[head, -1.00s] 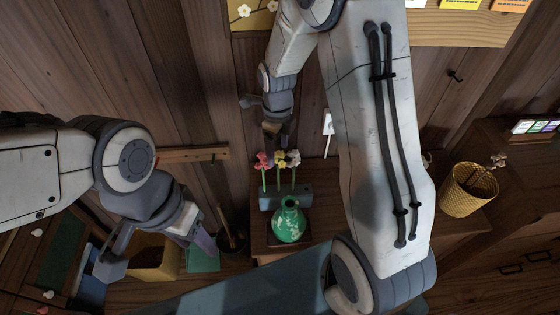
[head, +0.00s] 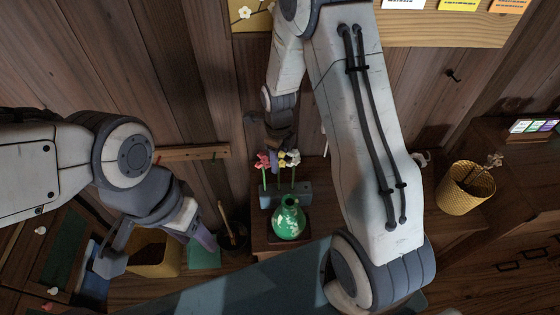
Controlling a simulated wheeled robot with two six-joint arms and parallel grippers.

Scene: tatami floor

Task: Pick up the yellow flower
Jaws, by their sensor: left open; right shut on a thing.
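The yellow flower (head: 281,161) is the middle one of three upright flowers in the head view, its stem reaching down to a grey-blue holder (head: 301,191). My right gripper (head: 279,147) comes from above and is shut at its head; the fingers partly hide the blossom. A red-pink flower (head: 263,161) stands just to its left and a whitish flower (head: 293,157) just to its right, both very close to the fingers. My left gripper (head: 158,247) is open and empty at the lower left.
A green vase (head: 289,220) stands in front of the holder on a small wooden cabinet. A yellow woven basket (head: 466,190) stands to the right. A dark pot (head: 236,236) and a tan box (head: 155,255) are at the lower left. A plank wall rises behind.

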